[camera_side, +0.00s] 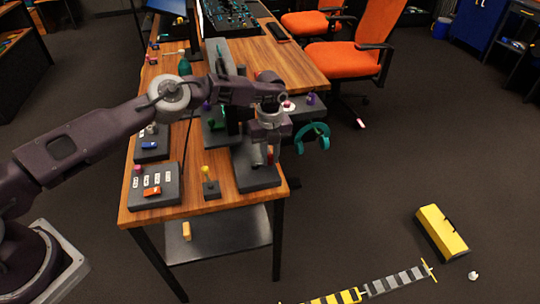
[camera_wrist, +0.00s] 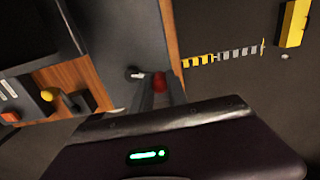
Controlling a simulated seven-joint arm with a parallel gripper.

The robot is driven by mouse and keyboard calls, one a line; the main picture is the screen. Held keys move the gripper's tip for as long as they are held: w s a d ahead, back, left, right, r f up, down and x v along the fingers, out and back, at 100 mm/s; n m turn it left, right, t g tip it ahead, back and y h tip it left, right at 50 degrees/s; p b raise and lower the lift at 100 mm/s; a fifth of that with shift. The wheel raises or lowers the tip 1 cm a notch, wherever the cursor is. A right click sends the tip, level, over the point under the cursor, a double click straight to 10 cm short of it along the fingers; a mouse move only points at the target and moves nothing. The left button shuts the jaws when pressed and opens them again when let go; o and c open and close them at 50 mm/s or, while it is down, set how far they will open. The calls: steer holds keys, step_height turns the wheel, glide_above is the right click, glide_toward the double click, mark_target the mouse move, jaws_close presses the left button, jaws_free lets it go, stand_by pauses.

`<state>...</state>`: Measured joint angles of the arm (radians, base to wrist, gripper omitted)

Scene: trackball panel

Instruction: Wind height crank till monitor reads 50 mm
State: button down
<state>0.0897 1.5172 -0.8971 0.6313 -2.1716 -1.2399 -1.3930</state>
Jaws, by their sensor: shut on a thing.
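My gripper (camera_side: 266,157) points down over a dark grey box (camera_side: 259,184) at the front right corner of the wooden desk. In the wrist view its fingers (camera_wrist: 161,92) are shut on a red knob (camera_wrist: 158,80), which looks like the crank's handle. A pale metal hub (camera_wrist: 136,73) shows just left of the knob on the grey panel. In the side view the gripper mostly hides the crank. A monitor (camera_side: 199,20) at the back of the desk is seen nearly edge-on, so no height reading is legible.
A yellow-knobbed joystick box (camera_side: 211,189) and a button panel (camera_side: 155,188) stand left of the crank box. Teal headphones (camera_side: 313,136) hang at the desk's right edge. Orange chairs (camera_side: 345,58) stand behind right. The floor at right front holds a yellow toolbox (camera_side: 441,231).

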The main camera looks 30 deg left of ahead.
steer(key=shift+s, duration=0.1)
